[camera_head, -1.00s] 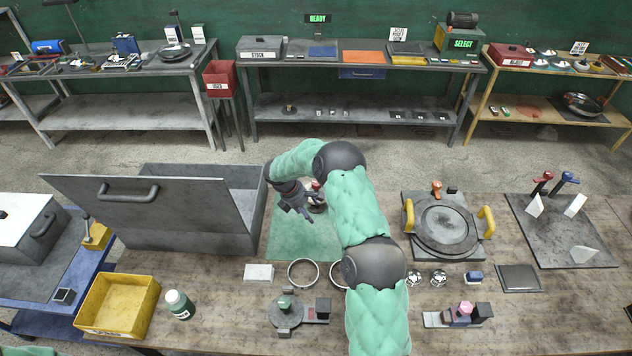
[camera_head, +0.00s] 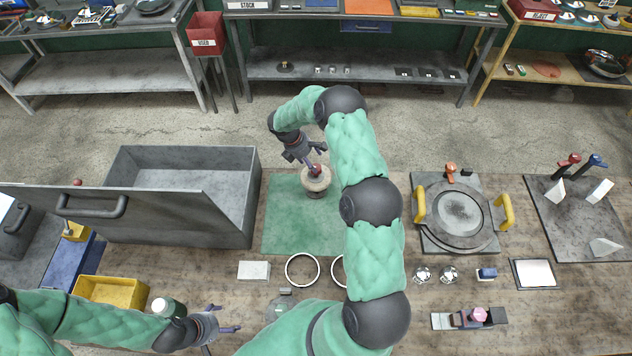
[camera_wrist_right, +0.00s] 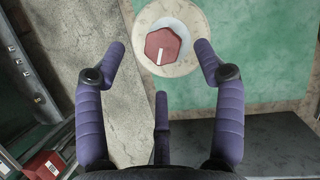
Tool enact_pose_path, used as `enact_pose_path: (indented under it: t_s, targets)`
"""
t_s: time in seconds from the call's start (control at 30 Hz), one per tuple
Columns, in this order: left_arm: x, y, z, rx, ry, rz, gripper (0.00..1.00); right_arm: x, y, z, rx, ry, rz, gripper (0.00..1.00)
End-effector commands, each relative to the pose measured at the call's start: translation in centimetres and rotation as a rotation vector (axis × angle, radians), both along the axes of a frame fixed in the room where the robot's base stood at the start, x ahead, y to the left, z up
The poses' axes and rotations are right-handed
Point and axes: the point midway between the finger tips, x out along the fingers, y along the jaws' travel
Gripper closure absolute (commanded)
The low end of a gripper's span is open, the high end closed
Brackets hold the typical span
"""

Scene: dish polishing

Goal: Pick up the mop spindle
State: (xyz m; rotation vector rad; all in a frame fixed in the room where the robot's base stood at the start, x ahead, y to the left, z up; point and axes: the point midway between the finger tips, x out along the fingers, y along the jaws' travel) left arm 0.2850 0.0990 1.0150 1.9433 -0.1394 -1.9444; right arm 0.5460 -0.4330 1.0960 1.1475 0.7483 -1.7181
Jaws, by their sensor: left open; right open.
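A round whitish pad with a red hexagonal knob, which looks like the mop spindle (camera_head: 317,184), stands on the green mat (camera_head: 284,225). In the right wrist view the spindle (camera_wrist_right: 183,66) shows at top centre, its knob facing the camera. My right gripper (camera_head: 312,156) is open and empty, just behind and left of the knob in the head view. Its two fingertips (camera_wrist_right: 160,47) lie either side of the knob in the wrist view, apparently without touching it.
A grey bin (camera_head: 236,205) with a raised lid stands left of the mat. A round plate fixture with yellow handles (camera_head: 504,211) stands right. Two rings (camera_head: 302,284) and a white block (camera_head: 254,270) lie in front. My right arm covers the mat's right side.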

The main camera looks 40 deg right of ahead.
Motion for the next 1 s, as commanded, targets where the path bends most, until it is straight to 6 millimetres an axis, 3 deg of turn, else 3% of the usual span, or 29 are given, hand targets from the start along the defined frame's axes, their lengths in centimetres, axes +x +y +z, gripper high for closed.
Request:
enact_pose_path:
  t_s: [0.27, 0.57, 0.83, 1.0]
  targets:
    - [0.0, 0.0, -0.6, 0.0, 0.0, 0.0, 0.18, -0.4, -0.6, -2.0, 0.001, 0.0, -0.001, 0.3]
    - [0.0, 0.0, -1.5, 0.0, -0.001, 0.0, 0.18, -1.1, -1.6, -5.8, 0.001, 0.0, 0.0, 0.3]
    - [0.0, 0.0, -1.5, 0.0, -0.001, -0.001, 0.18, -1.1, -1.8, -6.1, 0.001, -0.001, 0.0, 0.3]
    - [0.0, 0.0, -1.5, 0.0, -0.001, 0.0, 0.18, -1.1, -1.8, -6.0, 0.001, 0.0, 0.0, 0.78]
